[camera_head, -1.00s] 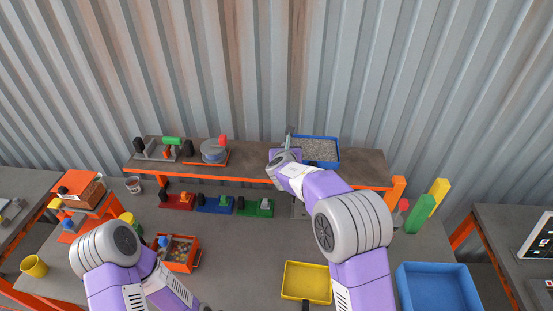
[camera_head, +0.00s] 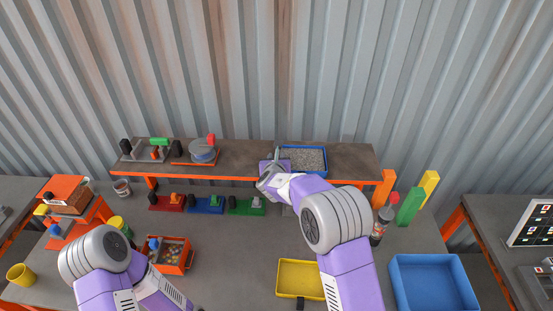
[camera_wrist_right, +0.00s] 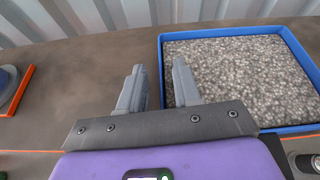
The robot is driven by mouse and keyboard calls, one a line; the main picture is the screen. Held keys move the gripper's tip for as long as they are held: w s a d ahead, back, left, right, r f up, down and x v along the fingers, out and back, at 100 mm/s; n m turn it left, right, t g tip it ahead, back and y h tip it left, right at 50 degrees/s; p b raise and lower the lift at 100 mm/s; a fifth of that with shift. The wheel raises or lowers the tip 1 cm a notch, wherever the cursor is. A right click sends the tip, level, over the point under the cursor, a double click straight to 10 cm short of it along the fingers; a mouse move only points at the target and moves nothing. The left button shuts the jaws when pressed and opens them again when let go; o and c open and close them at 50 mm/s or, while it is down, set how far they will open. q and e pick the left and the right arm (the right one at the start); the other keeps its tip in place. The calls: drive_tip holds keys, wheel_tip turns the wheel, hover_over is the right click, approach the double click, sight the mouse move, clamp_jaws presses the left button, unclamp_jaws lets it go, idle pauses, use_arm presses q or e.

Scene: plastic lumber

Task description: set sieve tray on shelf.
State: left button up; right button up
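The sieve tray, a blue-rimmed tray (camera_head: 325,161) full of grey granules, lies flat on the raised brown shelf (camera_head: 355,160), near its right end. It fills the right of the right wrist view (camera_wrist_right: 235,32). My right gripper (camera_head: 277,158) is at the tray's left side. In the right wrist view its two grey fingers (camera_wrist_right: 160,75) stand apart, one on each side of the tray's left wall, with visible gaps. Whether a finger touches the wall cannot be told. My left arm is low at the left; its gripper is out of view.
On the shelf's left are a round grey sieve (camera_head: 202,152) and a grey fixture (camera_head: 148,153). Below stand red, blue and green fixtures (camera_head: 207,204), an orange bin (camera_head: 171,256), a yellow tray (camera_head: 301,280) and a blue bin (camera_head: 432,286). Shelf space left of the tray is clear.

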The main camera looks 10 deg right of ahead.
drive_tip(key=shift+s+a+r, duration=0.1)
drive_tip(key=shift+s+r, duration=0.05)
drive_tip(key=shift+s, duration=0.25)
drive_tip(key=b+v, duration=0.1)
drive_tip(key=v, duration=1)
drive_tip(key=shift+s, duration=0.1)
